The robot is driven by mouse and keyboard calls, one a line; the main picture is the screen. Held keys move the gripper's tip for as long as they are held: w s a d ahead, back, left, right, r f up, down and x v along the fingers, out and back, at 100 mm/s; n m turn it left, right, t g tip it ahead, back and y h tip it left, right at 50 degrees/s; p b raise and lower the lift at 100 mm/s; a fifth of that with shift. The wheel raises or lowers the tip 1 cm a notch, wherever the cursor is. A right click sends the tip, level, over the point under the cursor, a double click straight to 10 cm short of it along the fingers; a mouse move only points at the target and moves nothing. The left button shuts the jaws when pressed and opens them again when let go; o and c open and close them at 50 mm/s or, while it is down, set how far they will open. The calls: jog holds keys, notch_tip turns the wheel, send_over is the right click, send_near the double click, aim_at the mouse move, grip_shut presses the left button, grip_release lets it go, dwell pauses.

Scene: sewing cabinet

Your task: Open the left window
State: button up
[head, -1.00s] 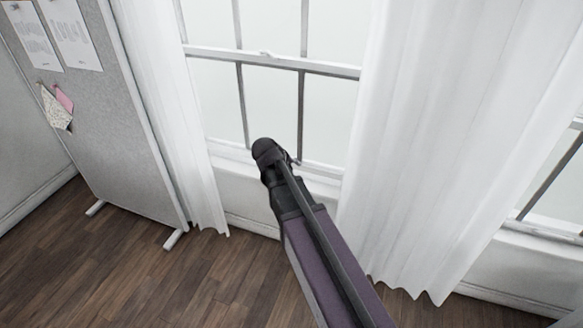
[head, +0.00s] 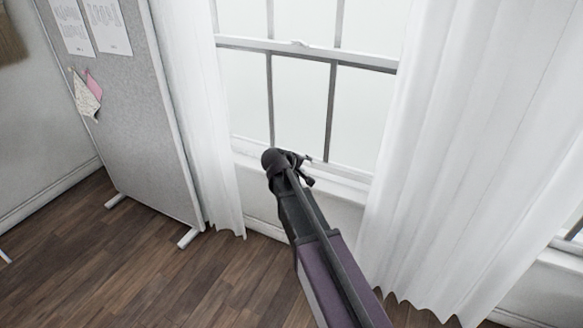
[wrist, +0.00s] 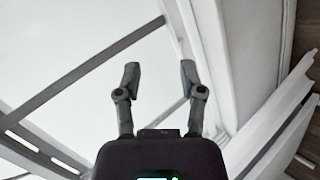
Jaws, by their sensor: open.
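The left window (head: 300,100) is a white sash window with dark glazing bars in the middle of the head view. A small catch (head: 298,43) sits on its meeting rail, and the lower sash appears down near the sill (head: 345,173). My gripper (head: 306,165) is in front of the lower part of the window, near its bottom rail. In the wrist view my gripper (wrist: 158,78) has its two fingers apart with nothing between them. The window's bars and pale frame (wrist: 212,60) lie beyond the fingers, tilted in that view. I cannot tell whether the fingers touch the frame.
White curtains hang left (head: 195,120) and right (head: 435,150) of the window. A grey pinboard (head: 135,130) on feet stands at the left. Another window (head: 574,228) shows at the right edge. The wooden floor (head: 150,275) at lower left is clear.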

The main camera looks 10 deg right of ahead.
jog(key=w+a+f+n+t+b, duration=0.5)
jog(key=w+a+f+b, duration=0.4)
jog(key=b, duration=0.7)
jog(key=shift+w+f+h, duration=0.4)
jog(key=shift+w+f, duration=0.45)
jog(key=shift+w, duration=0.35)
jog(key=shift+w+d, duration=0.15)
jog(key=b+x, duration=0.3)
jog(key=x, duration=1)
jog(key=shift+w+d+r, duration=0.1)
jog(key=shift+w+r, duration=0.05)
jog(key=shift+w, duration=0.1)
grip_shut()
